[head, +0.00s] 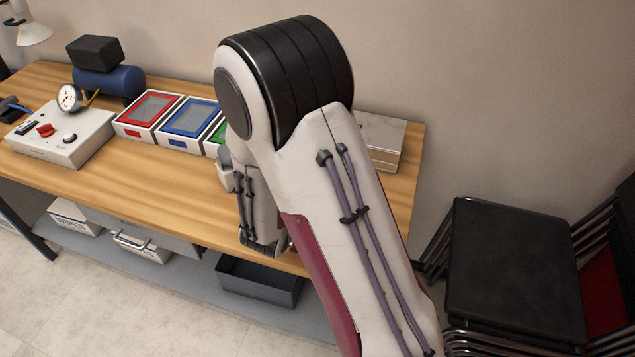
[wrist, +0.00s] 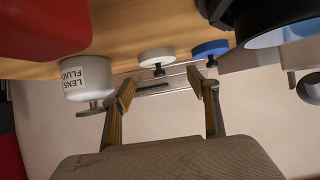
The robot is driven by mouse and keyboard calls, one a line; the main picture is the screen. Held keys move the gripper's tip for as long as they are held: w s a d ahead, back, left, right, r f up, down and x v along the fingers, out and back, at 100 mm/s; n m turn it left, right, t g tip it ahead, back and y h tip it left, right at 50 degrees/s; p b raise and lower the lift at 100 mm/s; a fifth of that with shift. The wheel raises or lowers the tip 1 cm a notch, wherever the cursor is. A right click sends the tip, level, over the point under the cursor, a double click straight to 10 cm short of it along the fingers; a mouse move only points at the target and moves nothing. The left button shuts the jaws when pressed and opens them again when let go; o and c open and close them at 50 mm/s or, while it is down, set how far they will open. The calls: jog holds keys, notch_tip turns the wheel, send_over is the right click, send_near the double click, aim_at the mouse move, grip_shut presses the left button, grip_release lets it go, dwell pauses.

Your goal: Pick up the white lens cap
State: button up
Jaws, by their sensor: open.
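The white lens cap (wrist: 155,56) shows in the wrist view as a round white disc with a small dark knob, by the wooden surface. My gripper (wrist: 160,78) is open, with its two fingers apart and nothing held between them. The cap appears beyond the fingertips, roughly in line with the gap; I cannot tell how far away it is. In the head view my own arm covers the middle of the workbench (head: 130,160); neither the cap nor the fingertips can be made out there.
In the wrist view, a blue cap (wrist: 210,48) is right of the white one, a lens fluid bottle (wrist: 88,78) left, and a black cylinder (wrist: 280,20) upper right. A red object (wrist: 45,25) fills the upper left. Red (head: 150,112) and blue (head: 187,122) trays stand on the bench.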

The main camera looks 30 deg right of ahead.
jog(key=shift+x, duration=2.65)
jog(key=shift+r, duration=0.15)
jog(key=c, duration=0.8)
